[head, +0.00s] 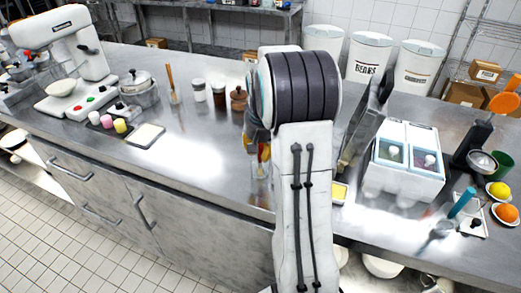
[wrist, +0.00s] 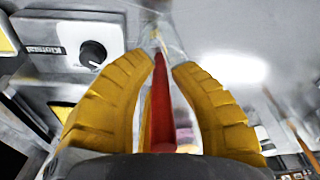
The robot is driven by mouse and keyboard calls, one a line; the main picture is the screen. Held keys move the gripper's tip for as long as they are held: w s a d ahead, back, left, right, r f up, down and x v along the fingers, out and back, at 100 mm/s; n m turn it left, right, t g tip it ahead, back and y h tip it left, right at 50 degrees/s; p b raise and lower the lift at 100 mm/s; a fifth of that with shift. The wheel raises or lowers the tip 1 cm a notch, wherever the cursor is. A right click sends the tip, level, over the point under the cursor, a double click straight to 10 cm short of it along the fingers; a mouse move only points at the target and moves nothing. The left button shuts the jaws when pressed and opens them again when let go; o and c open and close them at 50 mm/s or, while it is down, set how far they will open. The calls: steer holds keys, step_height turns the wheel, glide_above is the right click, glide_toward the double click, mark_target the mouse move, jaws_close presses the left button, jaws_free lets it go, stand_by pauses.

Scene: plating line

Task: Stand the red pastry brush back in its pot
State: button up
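My gripper (wrist: 167,62) has two yellow ridged fingers, one on each side of the red pastry brush (wrist: 160,110) in the wrist view. The brush runs lengthwise between them. It lies close to the left fingertip, with a narrow gap toward the right one, so I cannot tell whether they grip it. A clear, glass-like thing (wrist: 158,35), possibly the pot, shows just beyond the fingertips. In the head view my gripper (head: 263,158) is low over the counter's front part, partly behind my arm, with a little red showing. The brush's lower end is not clear.
The steel counter (head: 190,150) is clear left of my gripper. Small jars (head: 199,90) and a brown pot (head: 239,98) stand behind it. A small yellow-topped tray (head: 339,191) and a white two-part container (head: 404,160) are to the right of my arm.

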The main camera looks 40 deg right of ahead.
steer(key=o, duration=0.3)
steer(key=shift+o, duration=0.2)
steer(key=shift+r, duration=0.1)
step_height(320, 180, up, 10)
steer(key=shift+f, duration=0.25)
steer(key=shift+r, duration=0.15)
stand_by(0.6)
